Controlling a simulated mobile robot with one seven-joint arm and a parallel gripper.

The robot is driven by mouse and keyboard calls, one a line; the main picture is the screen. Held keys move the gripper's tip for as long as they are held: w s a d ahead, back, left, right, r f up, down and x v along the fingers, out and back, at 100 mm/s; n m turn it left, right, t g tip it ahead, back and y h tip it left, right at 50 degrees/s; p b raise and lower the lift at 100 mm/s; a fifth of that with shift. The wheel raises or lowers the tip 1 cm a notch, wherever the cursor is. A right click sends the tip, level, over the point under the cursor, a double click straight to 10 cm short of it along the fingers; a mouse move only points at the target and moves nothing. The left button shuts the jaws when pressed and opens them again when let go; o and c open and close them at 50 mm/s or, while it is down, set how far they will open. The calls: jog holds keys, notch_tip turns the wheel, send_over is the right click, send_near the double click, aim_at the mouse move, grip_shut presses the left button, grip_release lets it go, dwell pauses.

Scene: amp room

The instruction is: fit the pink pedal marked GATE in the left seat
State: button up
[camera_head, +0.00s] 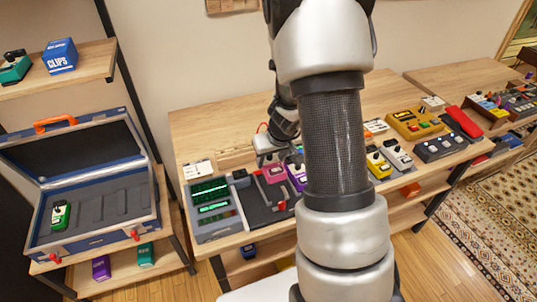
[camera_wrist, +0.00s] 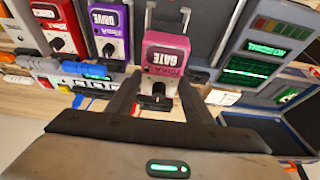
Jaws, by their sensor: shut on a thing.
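The pink pedal marked GATE (camera_wrist: 165,55) is upright in the wrist view, its label and black knob showing. My gripper (camera_wrist: 158,96) is shut on it, with one dark finger at each side of its near end. In the head view the pink pedal (camera_head: 273,175) is below my gripper (camera_head: 270,160), over the far end of the dark pedal board (camera_head: 258,212). It is just left of the purple DRIVE pedal (camera_head: 297,178). The left seat is largely hidden under the pink pedal, and I cannot tell whether the pedal touches its floor.
The purple DRIVE pedal (camera_wrist: 108,33) and a red pedal (camera_wrist: 58,30) stand close beside it. A unit with green displays (camera_head: 211,205) stands left of the board. An open blue case (camera_head: 100,205) holds a green pedal (camera_head: 60,214). My arm hides the middle of the bench.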

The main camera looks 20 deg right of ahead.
jog(key=shift+f+b, duration=1.75)
jog(key=shift+f, duration=0.55)
jog(key=shift+f+b, duration=1.05)
jog(key=shift+b, duration=0.15)
jog(key=shift+f+b, duration=0.9)
jog(key=shift+b, duration=0.9)
jog(key=o, duration=1.5)
jog(key=shift+c, duration=0.2)
jog(key=shift+o, duration=0.6)
jog(key=shift+s, duration=0.1)
jog(key=shift+r, duration=0.1)
jog(key=shift+r+p, duration=2.7)
jog(key=shift+r, duration=0.75)
